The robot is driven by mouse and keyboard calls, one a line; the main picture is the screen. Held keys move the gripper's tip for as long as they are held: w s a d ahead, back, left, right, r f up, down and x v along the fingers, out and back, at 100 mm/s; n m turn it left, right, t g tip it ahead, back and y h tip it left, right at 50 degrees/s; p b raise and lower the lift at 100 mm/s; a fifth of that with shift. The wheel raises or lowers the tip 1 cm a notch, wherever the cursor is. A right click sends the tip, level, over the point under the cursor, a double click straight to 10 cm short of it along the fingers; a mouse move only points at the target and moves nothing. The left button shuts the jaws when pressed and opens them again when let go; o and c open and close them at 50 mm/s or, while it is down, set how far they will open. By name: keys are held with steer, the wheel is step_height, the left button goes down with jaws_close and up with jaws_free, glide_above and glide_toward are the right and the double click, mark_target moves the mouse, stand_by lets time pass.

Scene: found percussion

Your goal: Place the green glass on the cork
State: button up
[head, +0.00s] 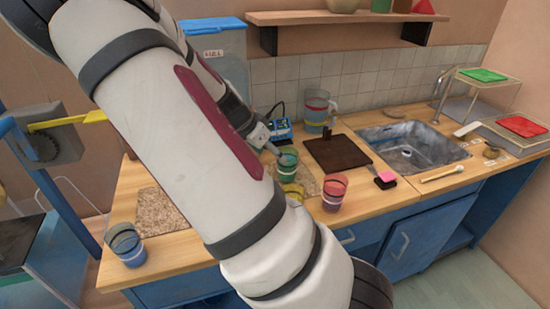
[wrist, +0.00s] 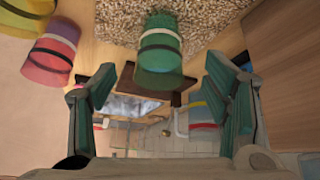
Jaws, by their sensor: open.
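A pink-red glass (head: 334,190) stands right of the green one, with a yellow item (head: 292,190) in front. A blue glass (head: 125,243) stands at left. The sink (head: 410,145) is right.

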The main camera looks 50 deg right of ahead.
steer(key=s+a+r+n+t+y, duration=0.1)
steer(key=a+r+n+t+y, duration=0.2)
steer(key=a, duration=0.6)
steer(key=s+a+r+n+y, duration=0.25)
steer(key=a+r+n, duration=0.25)
steer(key=a, duration=0.4)
steer(key=s+a+r+n+t, duration=0.3)
steer(key=s+a+r+n, duration=0.6)
steer(key=s+a+n, duration=0.2)
steer(key=shift+s+a+r+y, duration=0.4)
steer(key=shift+s+a, duration=0.4)
steer(key=shift+a, duration=0.25)
steer(key=shift+c, duration=0.4)
